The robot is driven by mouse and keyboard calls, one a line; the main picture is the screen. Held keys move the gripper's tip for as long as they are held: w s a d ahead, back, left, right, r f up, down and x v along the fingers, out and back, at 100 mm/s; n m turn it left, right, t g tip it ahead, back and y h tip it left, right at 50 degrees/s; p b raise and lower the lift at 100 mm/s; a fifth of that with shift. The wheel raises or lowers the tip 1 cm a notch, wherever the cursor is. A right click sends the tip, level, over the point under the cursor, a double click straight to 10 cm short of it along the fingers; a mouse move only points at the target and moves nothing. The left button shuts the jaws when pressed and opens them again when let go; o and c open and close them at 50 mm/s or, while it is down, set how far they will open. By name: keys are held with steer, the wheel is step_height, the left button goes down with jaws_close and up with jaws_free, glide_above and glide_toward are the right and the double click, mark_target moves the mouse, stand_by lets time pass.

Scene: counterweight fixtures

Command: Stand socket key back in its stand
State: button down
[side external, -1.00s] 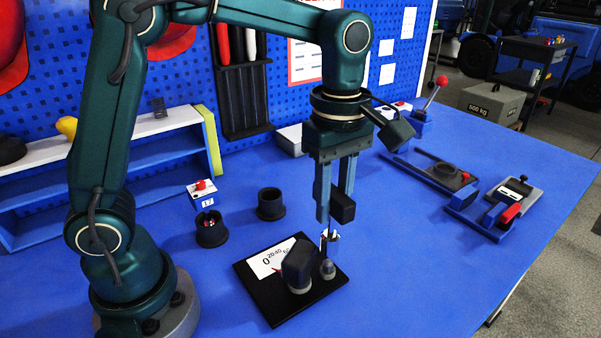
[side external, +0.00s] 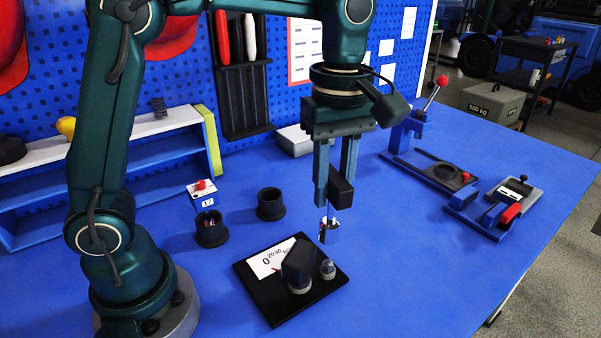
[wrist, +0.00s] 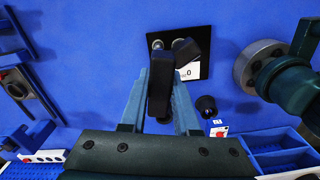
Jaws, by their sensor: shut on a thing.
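The socket key has a black block-like handle (side external: 341,191) and a bright metal socket end (side external: 329,231) pointing down. My gripper (side external: 333,200) is shut on the key and holds it upright, its lower end in the air behind the black plate. In the wrist view the dark handle (wrist: 160,92) sits between my fingers (wrist: 158,108) and hides what is below it. An empty-looking black cup (side external: 270,204) stands on the table left of the key. I cannot tell for sure that this cup is the stand.
The black plate (side external: 255,294) carries a dial card, a dark tilted block (side external: 298,264) and a small metal knob (side external: 327,269). A second black cup (side external: 211,229) holds small items. A box with a red button (side external: 201,188) is behind it. Blue clamp fixtures (side external: 478,214) are at right.

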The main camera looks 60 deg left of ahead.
steer(key=s+a+r+n, duration=0.1)
steer(key=s+a, duration=0.3)
steer(key=a, duration=1)
steer(key=s+a+r+n, duration=0.2)
steer(key=s+a, duration=0.2)
steer(key=a, duration=0.9)
steer(key=w+d+f, duration=0.6)
steer(key=w+f, duration=0.3)
steer(key=f, duration=0.2)
steer(key=shift+d, duration=0.25)
steer(key=shift+w+f, duration=0.1)
steer(key=shift+f, duration=0.55)
steer(key=c, duration=0.6)
jaws_free()
steer(key=shift+c, duration=0.2)
